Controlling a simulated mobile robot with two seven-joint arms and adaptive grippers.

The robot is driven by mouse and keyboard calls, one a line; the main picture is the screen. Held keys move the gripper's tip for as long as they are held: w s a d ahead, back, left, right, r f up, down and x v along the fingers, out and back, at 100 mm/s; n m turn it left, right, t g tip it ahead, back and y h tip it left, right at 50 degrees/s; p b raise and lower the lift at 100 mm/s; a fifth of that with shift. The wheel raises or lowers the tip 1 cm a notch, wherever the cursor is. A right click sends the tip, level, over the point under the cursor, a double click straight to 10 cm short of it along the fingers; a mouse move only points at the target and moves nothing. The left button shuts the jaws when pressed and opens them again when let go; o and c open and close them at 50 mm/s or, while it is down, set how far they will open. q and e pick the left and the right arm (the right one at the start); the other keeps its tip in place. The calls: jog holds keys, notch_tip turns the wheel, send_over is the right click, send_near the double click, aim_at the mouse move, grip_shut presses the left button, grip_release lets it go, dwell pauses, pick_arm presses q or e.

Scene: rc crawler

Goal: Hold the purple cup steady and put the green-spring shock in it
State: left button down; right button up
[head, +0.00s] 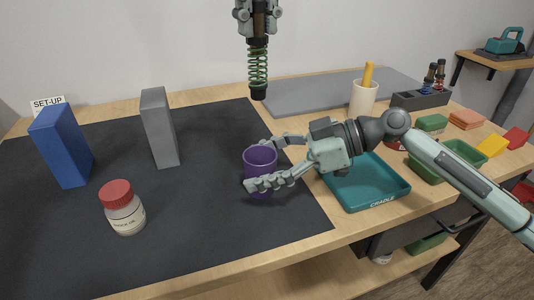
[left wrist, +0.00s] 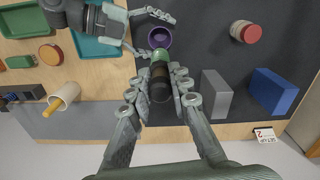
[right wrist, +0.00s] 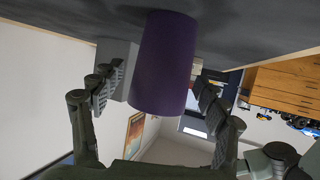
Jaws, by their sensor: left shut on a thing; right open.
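The purple cup (head: 260,160) stands upright on the black mat (head: 215,215). My right gripper (head: 262,165) is open, with its fingers on either side of the cup; the cup also shows between them in the right wrist view (right wrist: 163,65). The green-spring shock (head: 258,68) hangs upright in my left gripper (head: 258,8), which is shut on its dark upper part. In the left wrist view the shock (left wrist: 160,75) points toward the cup (left wrist: 160,37). The shock's lower end is apart from the cup and above it.
A grey block (head: 160,128), a blue block (head: 63,146) and a red-lidded jar (head: 125,212) stand on the mat at left. A teal tray (head: 376,200) lies right of the cup under my right arm. A white cup with a yellow handle (head: 363,96) stands behind.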

aim_at(259, 87)
jog(key=c, duration=1.3)
pick_arm(q)
jog(key=shift+f, duration=6.3)
pick_arm(e)
jog(key=shift+o, duration=0.2)
pick_arm(q)
jog(key=c, duration=1.3)
grip_release()
notch_tip(259, 87, up, 12)
jog(key=shift+r, duration=0.1)
